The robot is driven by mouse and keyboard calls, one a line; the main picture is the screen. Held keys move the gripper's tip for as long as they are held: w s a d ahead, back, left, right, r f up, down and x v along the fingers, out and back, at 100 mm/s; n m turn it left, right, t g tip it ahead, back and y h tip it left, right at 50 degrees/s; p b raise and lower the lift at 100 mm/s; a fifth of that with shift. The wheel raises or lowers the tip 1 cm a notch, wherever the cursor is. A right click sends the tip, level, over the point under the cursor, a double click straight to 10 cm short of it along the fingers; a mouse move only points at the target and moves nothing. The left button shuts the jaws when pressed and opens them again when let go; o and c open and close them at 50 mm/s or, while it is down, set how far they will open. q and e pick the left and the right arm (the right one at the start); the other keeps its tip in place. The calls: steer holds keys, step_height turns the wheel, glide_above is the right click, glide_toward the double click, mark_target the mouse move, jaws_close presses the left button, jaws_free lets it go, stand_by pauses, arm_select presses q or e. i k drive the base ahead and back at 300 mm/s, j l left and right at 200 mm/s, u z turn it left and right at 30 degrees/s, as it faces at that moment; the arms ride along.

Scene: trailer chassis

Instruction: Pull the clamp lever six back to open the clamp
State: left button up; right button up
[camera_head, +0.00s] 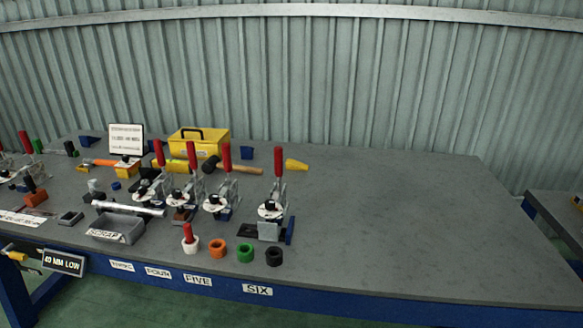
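Clamp six is the rightmost toggle clamp (271,209) on the workbench, in line with the label SIX (257,290) on the bench's front edge. Its red-handled lever (278,163) stands upright. A grey block (268,231) and a blue upright piece (290,230) are at its front. Small details of the clamp are too small to tell. Neither of my grippers shows in the head view.
Several similar clamps with upright red levers stand to the left, the nearest being clamp five (217,204). A mallet (232,165) and yellow toolbox (199,140) lie behind. Coloured rings (245,253) sit in front. The bench (410,220) is clear to the right.

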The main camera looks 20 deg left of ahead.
mark_target(278, 151)
steer(key=i+j, duration=0.8)
